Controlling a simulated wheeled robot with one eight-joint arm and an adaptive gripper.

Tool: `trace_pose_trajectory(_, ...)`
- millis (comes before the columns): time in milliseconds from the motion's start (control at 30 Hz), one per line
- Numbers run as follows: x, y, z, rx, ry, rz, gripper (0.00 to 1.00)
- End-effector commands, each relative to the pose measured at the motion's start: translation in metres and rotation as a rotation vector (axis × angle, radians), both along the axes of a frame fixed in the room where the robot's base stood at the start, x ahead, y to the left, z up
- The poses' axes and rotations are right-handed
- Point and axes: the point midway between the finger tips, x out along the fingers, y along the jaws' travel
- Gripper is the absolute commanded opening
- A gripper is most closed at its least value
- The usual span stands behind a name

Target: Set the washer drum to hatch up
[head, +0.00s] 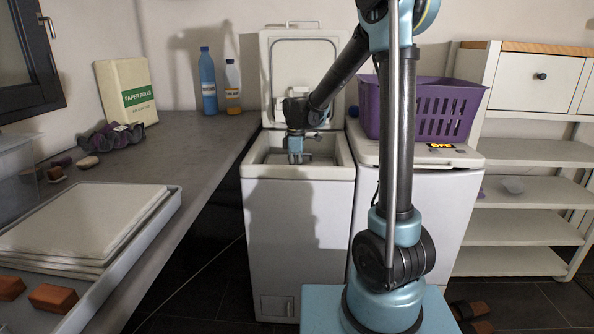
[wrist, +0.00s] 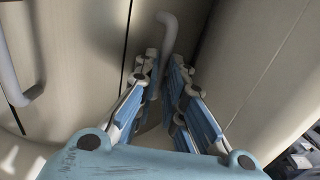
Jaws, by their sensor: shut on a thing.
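The left toploader washer (head: 299,235) stands with its lid (head: 303,75) raised and its top opening uncovered. My gripper (head: 297,157) reaches down into that opening. In the wrist view my gripper (wrist: 165,75) is shut on a curved grey bar (wrist: 168,32), which rises between the fingertips. Around it are pale cream panels (wrist: 80,60) with a dark seam, apparently the drum. A second grey bar (wrist: 22,92) is at the left, apart from the fingers. I cannot tell which way the drum hatch faces; the arm and the rim hide most of the interior.
The right toploader (head: 440,205) is closed; a purple basket (head: 425,108) stands on it, beside an orange-lit "OFF" display. A grey counter (head: 190,150) runs along the left, with a blue bottle (head: 208,82) and trays. Shelves (head: 525,205) stand at the right.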

Motion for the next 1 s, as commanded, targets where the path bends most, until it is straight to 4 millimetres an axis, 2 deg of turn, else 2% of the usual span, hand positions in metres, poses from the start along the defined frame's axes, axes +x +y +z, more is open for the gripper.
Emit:
trace_pose_trajectory(100, -0.020, 0.001, -0.012, 0.000, 0.002, 0.002, 0.00)
trace_pose_trajectory(200, -0.028, 0.001, -0.018, 0.001, 0.003, 0.001, 0.00)
trace_pose_trajectory(467, -0.030, 0.001, -0.018, 0.001, 0.005, 0.000, 0.00)
trace_pose_trajectory(500, -0.030, 0.001, -0.018, 0.001, 0.005, 0.000, 0.17)
trace_pose_trajectory(567, -0.030, 0.001, -0.018, 0.001, 0.005, 0.000, 0.30)
trace_pose_trajectory(1000, -0.028, 0.001, -0.013, 0.000, 0.002, 0.000, 0.30)
